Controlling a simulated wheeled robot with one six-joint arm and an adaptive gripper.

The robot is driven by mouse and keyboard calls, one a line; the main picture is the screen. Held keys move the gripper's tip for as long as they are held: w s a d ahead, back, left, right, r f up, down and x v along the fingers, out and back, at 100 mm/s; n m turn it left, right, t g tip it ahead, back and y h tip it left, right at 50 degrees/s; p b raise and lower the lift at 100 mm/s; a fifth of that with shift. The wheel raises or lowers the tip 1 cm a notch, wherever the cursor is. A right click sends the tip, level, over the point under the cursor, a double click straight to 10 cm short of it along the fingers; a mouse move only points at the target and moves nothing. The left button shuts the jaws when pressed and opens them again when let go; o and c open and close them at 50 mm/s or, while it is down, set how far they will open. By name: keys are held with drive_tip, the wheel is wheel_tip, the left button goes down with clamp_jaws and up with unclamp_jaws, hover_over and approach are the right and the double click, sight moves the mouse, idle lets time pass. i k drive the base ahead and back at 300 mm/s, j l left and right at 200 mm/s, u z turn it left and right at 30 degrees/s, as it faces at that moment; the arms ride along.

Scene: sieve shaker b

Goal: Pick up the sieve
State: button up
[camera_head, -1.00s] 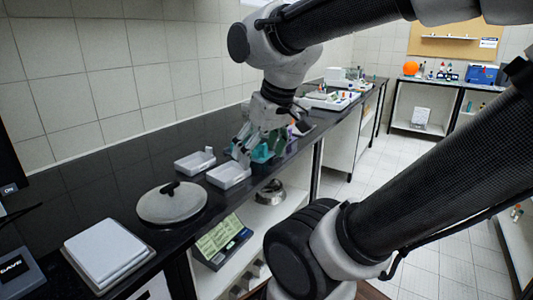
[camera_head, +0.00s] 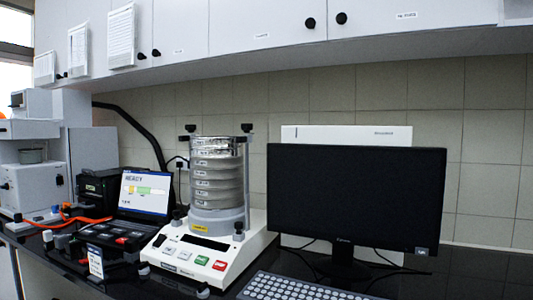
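A stack of several round metal sieves (camera_head: 217,180) stands upright on the white sieve shaker (camera_head: 205,262), between its two clamp rods. The top of the stack is shiny metal, and the lower rings are grey. The shaker has white, green and red buttons on its sloped front. My gripper and arm are not in view, so I cannot see whether the gripper is open or shut.
A black monitor (camera_head: 356,205) stands close to the right of the shaker, with a keyboard (camera_head: 300,288) in front. A laptop (camera_head: 146,195) showing "READY" and a black box with buttons are on the left. Wall cabinets (camera_head: 240,30) hang above.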

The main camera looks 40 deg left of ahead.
sight(204, 141)
drive_tip(key=u, duration=1.9)
drive_tip(key=z, duration=2.3)
drive_tip(key=u, duration=2.3)
drive_tip(key=i+j+z, duration=0.1)
drive_tip(key=j, duration=0.25)
drive_tip(key=i+j+z, duration=0.1)
drive_tip(key=j, duration=0.3)
drive_tip(key=i, duration=0.1)
